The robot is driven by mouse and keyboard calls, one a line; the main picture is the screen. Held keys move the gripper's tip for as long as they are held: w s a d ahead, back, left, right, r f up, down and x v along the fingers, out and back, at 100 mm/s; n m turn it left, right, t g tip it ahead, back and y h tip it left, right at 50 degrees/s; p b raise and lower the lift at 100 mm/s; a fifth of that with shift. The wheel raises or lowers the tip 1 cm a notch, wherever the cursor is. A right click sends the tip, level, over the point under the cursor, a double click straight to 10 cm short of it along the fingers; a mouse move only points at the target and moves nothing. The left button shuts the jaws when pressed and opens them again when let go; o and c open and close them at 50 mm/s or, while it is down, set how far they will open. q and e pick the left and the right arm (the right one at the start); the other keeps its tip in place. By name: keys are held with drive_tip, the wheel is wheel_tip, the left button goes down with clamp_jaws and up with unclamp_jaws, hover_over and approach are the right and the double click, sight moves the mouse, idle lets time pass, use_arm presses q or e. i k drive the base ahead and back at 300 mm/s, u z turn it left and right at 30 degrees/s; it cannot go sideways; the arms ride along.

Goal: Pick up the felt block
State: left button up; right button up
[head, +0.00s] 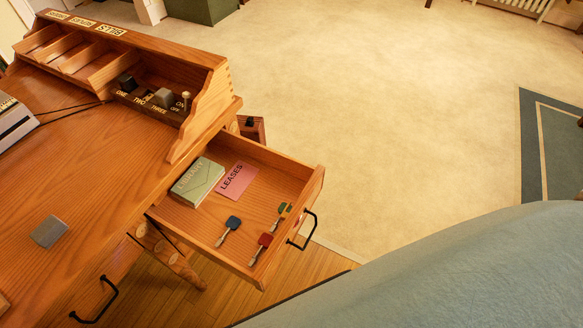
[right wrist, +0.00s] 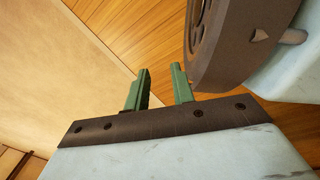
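A small grey block (head: 49,232), which looks like the felt block, lies on the bare wooden desk top (head: 95,190) near the left of the head view. I cannot make out its texture. My right gripper (right wrist: 160,72) shows only in the right wrist view. Its green fingers stand apart with nothing between them, over the floor and away from the block. My left gripper is not in view.
An open drawer (head: 299,196) juts out right, holding a green book (head: 198,181), a pink "LEASES" card (head: 237,181) and several keys. A pigeonhole rack (head: 205,75) with switches edges the desk. A machine (head: 12,118) stands at left. Carpet (head: 400,110) is clear.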

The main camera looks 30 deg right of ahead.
sight(49, 231)
drive_tip(key=u, duration=1.55)
drive_tip(key=k, duration=0.1)
drive_tip(key=z, duration=0.4)
